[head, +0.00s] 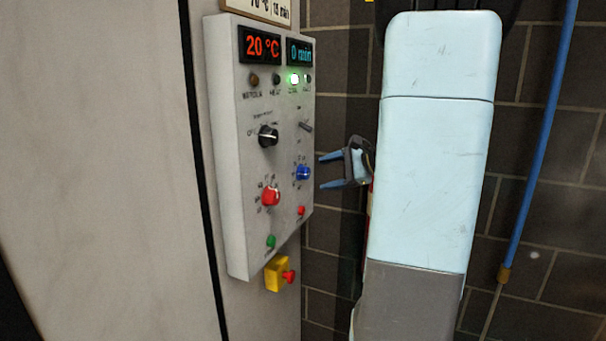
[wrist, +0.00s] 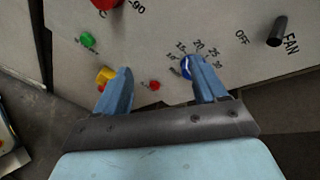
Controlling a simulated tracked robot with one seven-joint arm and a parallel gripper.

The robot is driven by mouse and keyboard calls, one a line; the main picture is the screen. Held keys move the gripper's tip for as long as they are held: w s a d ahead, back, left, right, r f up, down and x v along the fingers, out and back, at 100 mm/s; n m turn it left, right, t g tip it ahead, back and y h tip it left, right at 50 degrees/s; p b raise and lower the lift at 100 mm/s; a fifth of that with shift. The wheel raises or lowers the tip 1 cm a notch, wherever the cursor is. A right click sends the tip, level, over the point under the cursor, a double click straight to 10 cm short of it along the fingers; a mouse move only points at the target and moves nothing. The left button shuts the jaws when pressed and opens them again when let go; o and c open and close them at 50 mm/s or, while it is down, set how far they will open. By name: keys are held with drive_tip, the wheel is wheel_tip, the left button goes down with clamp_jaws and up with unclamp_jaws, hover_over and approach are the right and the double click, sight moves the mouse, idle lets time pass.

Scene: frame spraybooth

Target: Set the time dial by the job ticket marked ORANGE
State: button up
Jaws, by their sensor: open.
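The blue time dial (head: 303,173) is on the lower right of the grey control panel (head: 225,130). In the wrist view the blue dial (wrist: 186,69) is partly hidden by my right finger, with a numbered scale around it. My gripper (head: 321,172) is open and empty, its blue fingers pointing at the panel near the dial. In the wrist view the dial lies by the right fingertip, not centred between the fingers; contact cannot be told. The time display (head: 300,53) reads 0 min.
A red dial (head: 271,196), a black knob (head: 268,136) and the fan knob (head: 306,126) share the panel. Below are a red button (head: 301,210), a green button (head: 271,242) and a yellow stop box (head: 277,275). A blue hose (head: 540,130) hangs at right.

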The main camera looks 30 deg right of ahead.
sight(308, 174)
drive_tip(key=w+d+m+t+h, duration=0.1)
drive_tip(key=d+m+t, duration=0.15)
drive_tip(key=d, duration=0.45)
drive_tip(key=shift+m, duration=0.25)
drive_tip(key=x, duration=1.4)
drive_tip(key=shift+d+f, duration=0.2)
drive_tip(key=shift+f, duration=0.15)
drive_tip(key=shift+f, duration=0.1)
drive_tip(key=c, duration=0.9)
drive_tip(key=shift+c, duration=0.2)
drive_tip(key=shift+f+m+g, duration=0.1)
drive_tip(key=shift+m+g, duration=0.15)
drive_tip(key=shift+m, duration=0.05)
